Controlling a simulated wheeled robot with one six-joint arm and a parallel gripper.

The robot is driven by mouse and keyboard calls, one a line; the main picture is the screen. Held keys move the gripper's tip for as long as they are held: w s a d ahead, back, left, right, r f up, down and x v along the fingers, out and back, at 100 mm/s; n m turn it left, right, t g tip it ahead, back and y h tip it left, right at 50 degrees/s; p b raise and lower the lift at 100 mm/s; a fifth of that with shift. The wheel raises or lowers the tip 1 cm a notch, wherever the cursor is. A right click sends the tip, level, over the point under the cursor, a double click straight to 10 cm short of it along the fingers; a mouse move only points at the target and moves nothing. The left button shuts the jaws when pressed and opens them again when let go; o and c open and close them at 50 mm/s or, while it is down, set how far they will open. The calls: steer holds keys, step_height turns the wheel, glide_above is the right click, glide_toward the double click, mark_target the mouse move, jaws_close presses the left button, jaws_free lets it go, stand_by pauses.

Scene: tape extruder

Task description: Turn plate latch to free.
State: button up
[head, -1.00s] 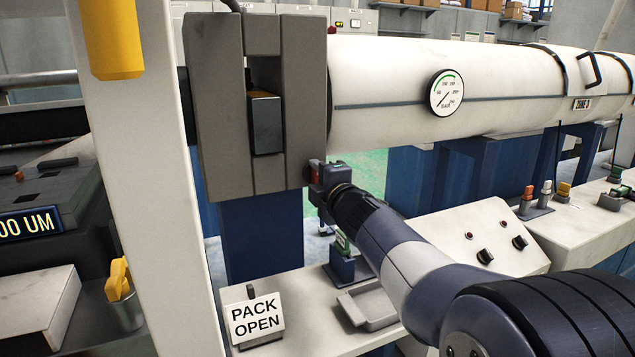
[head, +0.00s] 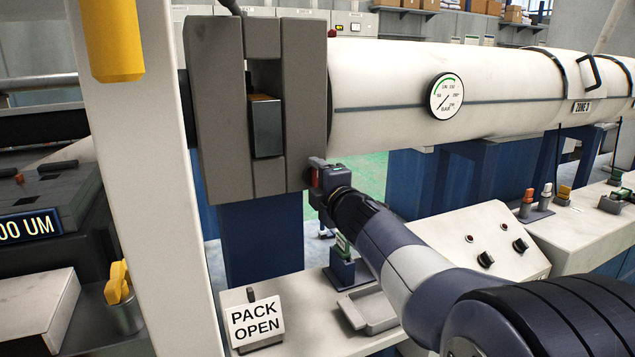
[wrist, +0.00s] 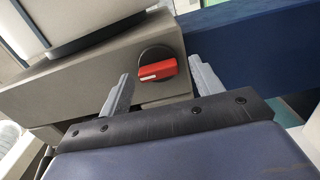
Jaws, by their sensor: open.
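The plate latch (wrist: 158,69) is a red bar handle on a round black dial, set in the face of a grey block (wrist: 95,78) in the wrist view. The handle lies roughly level in that picture, tilted slightly. My gripper (wrist: 166,85) is open, with one grey finger to each side of the latch, and nothing is held between them. I cannot tell whether the fingers touch the block. In the head view, my gripper (head: 316,172) is at the lower right edge of the grey block (head: 222,110), and the fingers and the latch are mostly hidden there.
A white barrel (head: 390,80) with a pressure gauge (head: 446,96) runs right from the block. A "PACK OPEN" sign (head: 256,320), a grey tray (head: 370,310) and a sloped control box (head: 485,245) are on the bench below. A white post (head: 135,180) stands at left.

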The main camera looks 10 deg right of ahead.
steer(key=s+d+p, duration=0.2)
steer(key=s, duration=0.8)
steer(key=shift+s, duration=0.3)
steer(key=w, duration=0.3)
steer(key=w+a+b, duration=0.1)
steer(key=w, duration=0.3)
steer(key=w+a+b, duration=0.1)
steer(key=w, duration=0.2)
steer(key=shift+w, duration=0.4)
steer(key=shift+s, duration=0.1)
